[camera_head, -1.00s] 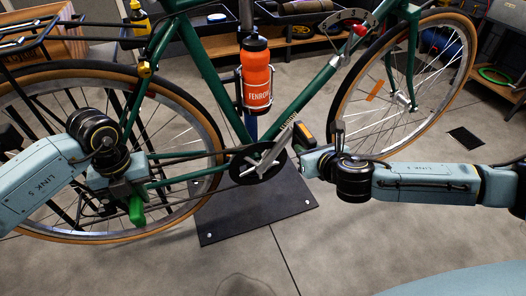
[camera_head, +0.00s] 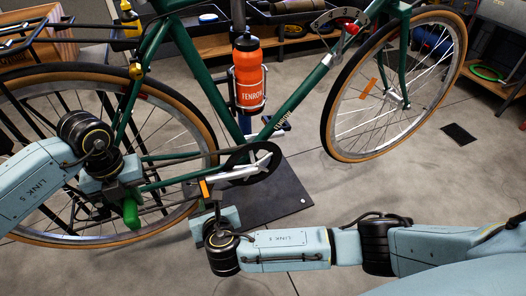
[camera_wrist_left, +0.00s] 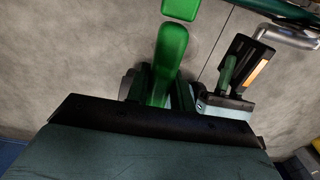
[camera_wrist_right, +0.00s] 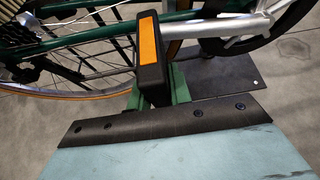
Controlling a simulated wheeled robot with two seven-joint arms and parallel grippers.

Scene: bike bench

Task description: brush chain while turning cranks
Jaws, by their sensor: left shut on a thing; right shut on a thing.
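The green-handled brush (camera_head: 131,212) is in my left gripper (camera_head: 116,190), beside the rear wheel near the lower chain run. Its green handle (camera_wrist_left: 168,55) fills the middle of the left wrist view; its bristles are hidden. My right gripper (camera_head: 208,213) is shut on the near pedal (camera_head: 204,189), whose orange reflector faces up in the right wrist view (camera_wrist_right: 148,45). The silver crank (camera_head: 238,173) points left from the dark chainring (camera_head: 268,160), roughly level. The chain runs back toward the rear wheel; its contact with the brush cannot be seen.
The green bike stands over a dark floor plate (camera_head: 285,196). An orange bottle (camera_head: 249,82) sits on its frame. The spoked rear wheel (camera_head: 203,110) is close to my left gripper. Shelves stand behind; the floor at front right is clear.

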